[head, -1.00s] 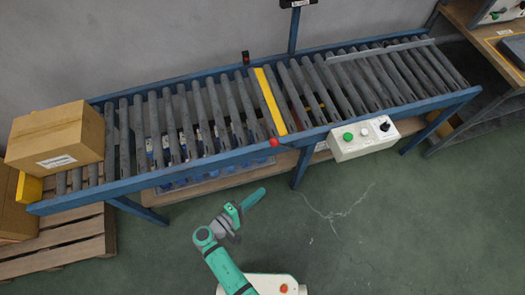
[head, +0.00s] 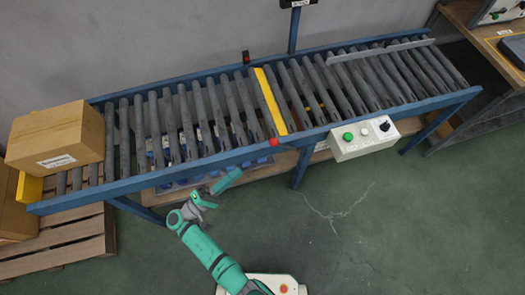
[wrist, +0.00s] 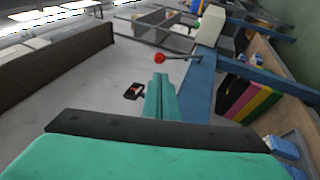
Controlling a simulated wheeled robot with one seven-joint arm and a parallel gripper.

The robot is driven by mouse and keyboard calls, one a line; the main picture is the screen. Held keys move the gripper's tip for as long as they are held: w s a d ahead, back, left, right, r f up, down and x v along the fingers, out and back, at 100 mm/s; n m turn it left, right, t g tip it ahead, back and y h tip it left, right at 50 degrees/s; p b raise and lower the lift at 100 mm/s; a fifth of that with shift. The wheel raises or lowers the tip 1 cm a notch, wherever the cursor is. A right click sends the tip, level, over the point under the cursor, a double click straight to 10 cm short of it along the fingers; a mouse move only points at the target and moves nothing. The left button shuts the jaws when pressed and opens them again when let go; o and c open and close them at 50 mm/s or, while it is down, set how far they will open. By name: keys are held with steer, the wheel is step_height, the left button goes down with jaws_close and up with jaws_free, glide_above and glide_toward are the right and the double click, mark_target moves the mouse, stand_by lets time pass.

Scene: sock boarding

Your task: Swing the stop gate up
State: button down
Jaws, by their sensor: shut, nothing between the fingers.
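The stop gate (head: 268,100) is a yellow bar running across the rollers of the conveyor, near its middle. A red knob (head: 274,142) sits at its near end, by the front rail. In the wrist view the red knob (wrist: 160,58) stands on a thin rod beside the blue rail (wrist: 201,82). My gripper (head: 238,172) is shut and empty, in front of the near rail, left of and below the knob in the head view. In the wrist view my gripper's fingertips (wrist: 160,78) appear just below the knob, with a visible gap.
A cardboard box (head: 56,138) rests at the conveyor's left end, beside a yellow block (head: 30,187). A white control box (head: 362,138) with buttons hangs on the near rail, right of the knob. A wooden pallet (head: 60,245) lies at lower left. The floor in front is clear.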

steer(key=x, duration=1.3)
steer(key=shift+r, duration=0.1)
